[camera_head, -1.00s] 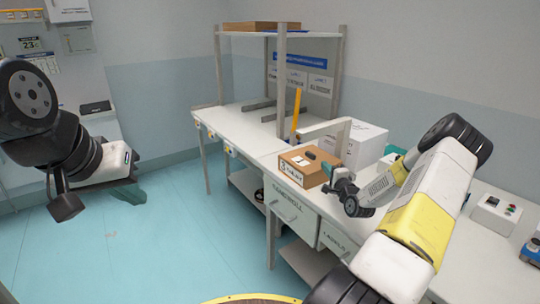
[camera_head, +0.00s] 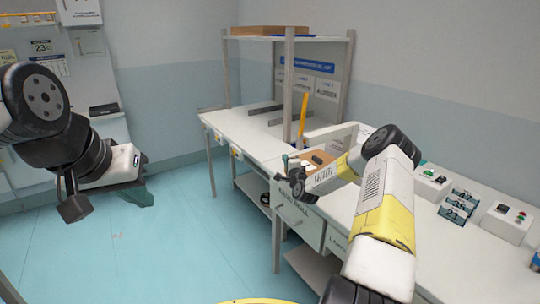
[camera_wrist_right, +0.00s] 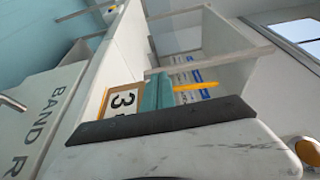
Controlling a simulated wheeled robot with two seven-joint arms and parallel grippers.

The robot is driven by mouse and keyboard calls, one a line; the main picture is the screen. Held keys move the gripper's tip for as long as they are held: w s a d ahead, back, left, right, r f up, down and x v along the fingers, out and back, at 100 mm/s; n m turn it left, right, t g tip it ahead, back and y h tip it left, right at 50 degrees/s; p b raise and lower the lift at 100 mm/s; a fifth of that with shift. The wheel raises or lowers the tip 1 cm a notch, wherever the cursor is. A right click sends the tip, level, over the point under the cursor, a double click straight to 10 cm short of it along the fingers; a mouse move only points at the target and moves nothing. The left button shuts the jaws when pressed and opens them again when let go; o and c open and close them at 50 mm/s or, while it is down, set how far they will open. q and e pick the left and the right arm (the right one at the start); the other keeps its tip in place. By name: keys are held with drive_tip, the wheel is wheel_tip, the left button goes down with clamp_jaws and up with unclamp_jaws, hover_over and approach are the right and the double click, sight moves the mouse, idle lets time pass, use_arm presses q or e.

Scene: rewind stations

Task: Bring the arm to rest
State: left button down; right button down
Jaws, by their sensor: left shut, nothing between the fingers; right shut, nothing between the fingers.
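My right arm reaches in from the lower right in the head view. Its gripper (camera_head: 286,162) is shut and empty, with teal fingers pointing up in front of the bench's front edge. In the right wrist view the teal fingers (camera_wrist_right: 156,92) are together with nothing between them. My left gripper (camera_head: 138,192) hangs at the left over open floor, shut and empty. It is partly hidden behind its white wrist.
A white bench (camera_head: 238,125) with a shelf frame runs along the wall. A brown box (camera_head: 319,158) marked 3 sits behind the right gripper; it also shows in the wrist view (camera_wrist_right: 122,99). A yellow post (camera_head: 303,114) and control boxes (camera_head: 432,182) stand on the bench. The floor (camera_head: 170,245) is clear.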

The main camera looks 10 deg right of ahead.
drive_tip(key=s+a+r+n+g+y, duration=0.3)
drive_tip(key=s+a+r+n+g, duration=0.1)
drive_tip(key=a+r+n, duration=0.5)
drive_tip(key=s+a+r+n+g+h, duration=0.1)
drive_tip(key=s+a+r+n+g, duration=0.2)
drive_tip(key=s+r, duration=0.75)
drive_tip(key=s+r+n+g, duration=0.2)
drive_tip(key=s+n, duration=0.1)
drive_tip(key=s, duration=1.6)
drive_tip(key=s+r+n+g, duration=0.2)
drive_tip(key=s+n, duration=0.1)
drive_tip(key=s, duration=1.5)
drive_tip(key=shift+s+r+g, duration=0.3)
drive_tip(key=shift+s+g, duration=0.05)
drive_tip(key=shift+g, duration=0.05)
drive_tip(key=shift+d, duration=0.15)
